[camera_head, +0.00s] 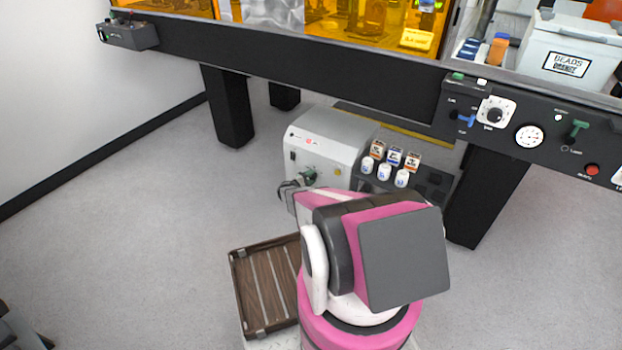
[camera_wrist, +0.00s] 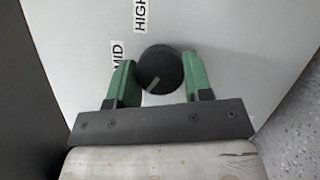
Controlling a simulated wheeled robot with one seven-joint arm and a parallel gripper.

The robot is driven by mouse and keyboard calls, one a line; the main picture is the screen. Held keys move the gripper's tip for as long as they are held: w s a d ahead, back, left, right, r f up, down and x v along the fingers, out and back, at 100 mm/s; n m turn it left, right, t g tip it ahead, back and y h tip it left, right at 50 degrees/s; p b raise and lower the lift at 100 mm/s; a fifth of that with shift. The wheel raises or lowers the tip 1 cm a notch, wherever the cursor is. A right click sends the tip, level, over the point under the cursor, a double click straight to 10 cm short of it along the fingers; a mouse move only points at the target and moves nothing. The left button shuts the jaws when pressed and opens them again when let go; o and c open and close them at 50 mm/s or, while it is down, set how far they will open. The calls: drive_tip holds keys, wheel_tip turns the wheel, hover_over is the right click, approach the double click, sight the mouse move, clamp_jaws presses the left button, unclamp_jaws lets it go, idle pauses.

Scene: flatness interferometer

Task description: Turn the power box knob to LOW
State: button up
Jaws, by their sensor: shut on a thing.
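The power box (camera_head: 325,135) is a light grey case on the floor under the bench in the head view. Its knob (camera_wrist: 160,66) is round and black, and shows close up in the wrist view. The knob's pale pointer line points to the lower left of that picture. The HIGH label (camera_wrist: 140,15) is above the knob and the MID label (camera_wrist: 118,55) is to its left. No LOW label shows. My gripper (camera_wrist: 158,68) has one green finger on each side of the knob and is shut on it. My arm partly hides the box front in the head view.
Several small white bottles (camera_head: 384,172) and small boxes stand right of the power box. A wooden slatted tray (camera_head: 262,285) is near my base. Black bench legs (camera_head: 228,105) flank the area. The grey floor at left is free.

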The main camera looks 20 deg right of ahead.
drive_tip(key=o, duration=0.9)
drive_tip(key=v, duration=1.1)
drive_tip(key=shift+f, duration=0.1)
drive_tip(key=s+r+m+g+y, duration=0.4)
drive_tip(key=s+r+g+y, duration=0.15)
drive_tip(key=s+r, duration=0.95)
drive_tip(key=s+a+r+m+y, duration=0.1)
drive_tip(key=s+a+r+y, duration=0.3)
drive_tip(key=r, duration=0.3)
drive_tip(key=s+a+r+y, duration=0.4)
drive_tip(key=s+r, duration=0.2)
drive_tip(key=r, duration=0.2)
drive_tip(key=s+a+r+m+y, duration=0.1)
drive_tip(key=s+a+r+y, duration=0.3)
drive_tip(key=s+r, duration=0.2)
drive_tip(key=shift+s+a+r+m, duration=0.1)
drive_tip(key=shift+a+r+m, duration=0.1)
drive_tip(key=shift+r, duration=0.25)
drive_tip(key=shift+s+a+r+m, duration=0.1)
drive_tip(key=shift+a+r, duration=0.1)
drive_tip(key=shift+r, duration=0.2)
